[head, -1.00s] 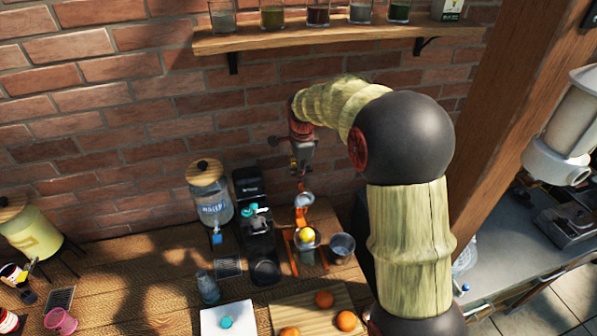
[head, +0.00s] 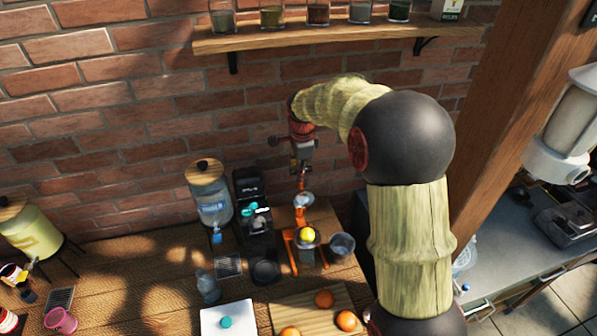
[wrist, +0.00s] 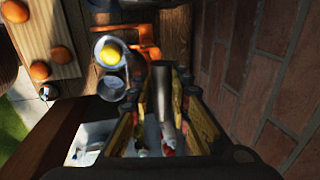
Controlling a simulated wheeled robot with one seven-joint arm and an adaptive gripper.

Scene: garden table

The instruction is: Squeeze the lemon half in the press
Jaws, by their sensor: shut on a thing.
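The orange press (head: 291,254) stands on the table by the brick wall; its orange frame also shows in the wrist view (wrist: 146,31). The yellow lemon half (head: 307,235) sits low in the press, and it shows in the wrist view (wrist: 109,55) in a pale round cup. The press's raised upper part (head: 303,200) is above the lemon, apart from it. My gripper (head: 302,170) is above the press. In the wrist view its fingers (wrist: 163,90) are shut on a grey bar, the press lever (wrist: 162,78). Where the lever joins the press is partly hidden.
A metal cup (head: 341,244) stands close right of the press. A black coffee machine (head: 256,225) and a water dispenser (head: 211,195) stand to the left. Oranges lie on a board (head: 285,312) in front. The brick wall is close behind my gripper; a shelf (head: 330,38) is above.

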